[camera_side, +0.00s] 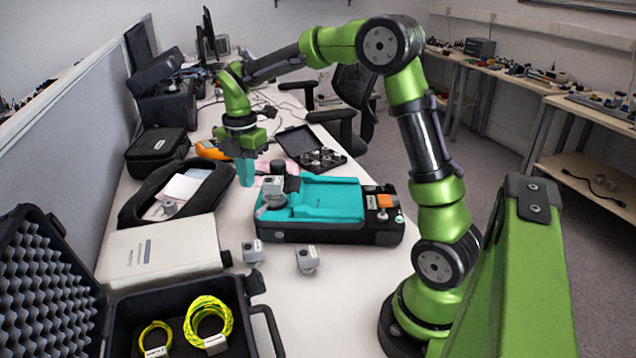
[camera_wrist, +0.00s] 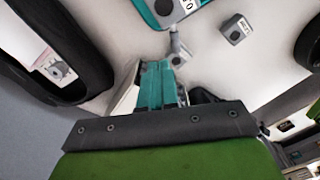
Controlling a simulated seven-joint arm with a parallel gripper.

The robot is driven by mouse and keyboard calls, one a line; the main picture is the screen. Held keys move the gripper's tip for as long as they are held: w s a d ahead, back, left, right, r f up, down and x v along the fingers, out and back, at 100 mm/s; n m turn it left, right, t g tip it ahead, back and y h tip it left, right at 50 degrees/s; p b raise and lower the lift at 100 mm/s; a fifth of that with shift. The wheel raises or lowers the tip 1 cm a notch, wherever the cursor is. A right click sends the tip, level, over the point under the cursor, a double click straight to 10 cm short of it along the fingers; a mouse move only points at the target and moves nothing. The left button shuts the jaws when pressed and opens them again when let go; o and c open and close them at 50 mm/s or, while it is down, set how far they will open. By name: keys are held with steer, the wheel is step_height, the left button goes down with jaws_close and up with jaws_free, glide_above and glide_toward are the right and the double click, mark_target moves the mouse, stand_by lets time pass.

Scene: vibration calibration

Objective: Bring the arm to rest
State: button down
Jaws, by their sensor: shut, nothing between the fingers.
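My gripper (camera_side: 246,178) has teal fingers and hangs pointing down above the table, left of the teal-and-black vibration calibrator (camera_side: 325,205). Its fingers are together with nothing between them. They also show closed in the wrist view (camera_wrist: 158,72). A grey sensor block (camera_side: 271,192) sits at the left end of the calibrator. Two small grey blocks stand on the table in front of it, one at left (camera_side: 252,251) and one at right (camera_side: 307,259). In the wrist view, the calibrator's edge (camera_wrist: 150,12) is at the top and a grey block (camera_wrist: 237,29) is to its right.
An open black foam case (camera_side: 262,318) with yellow-green cables (camera_side: 208,322) is at the front left. A pale box (camera_side: 160,250), a black pouch (camera_side: 133,205) and a black case (camera_side: 157,150) line the left side. An open flat case (camera_side: 300,140) lies behind the calibrator.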

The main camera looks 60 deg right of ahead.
steer(key=m, duration=0.2)
steer(key=s+m, duration=0.1)
steer(key=m, duration=0.1)
steer(key=a+m, duration=0.1)
steer(key=m, duration=0.2)
steer(key=shift+s+a+f+t, duration=0.1)
steer(key=shift+s+t, duration=0.2)
steer(key=shift+s, duration=0.1)
steer(key=s+a+r+m+t+y, duration=0.1)
steer(key=s+a+r+m+t, duration=0.2)
steer(key=s+a+m, duration=0.2)
steer(key=s+a+r+m+t+y, duration=0.1)
steer(key=s+a+r+m+t, duration=0.2)
steer(key=s+m, duration=0.7)
steer(key=shift+s+a+r+t, duration=0.3)
steer(key=shift+s+a+r, duration=0.25)
steer(key=shift+s+a, duration=0.4)
steer(key=shift+d, duration=0.1)
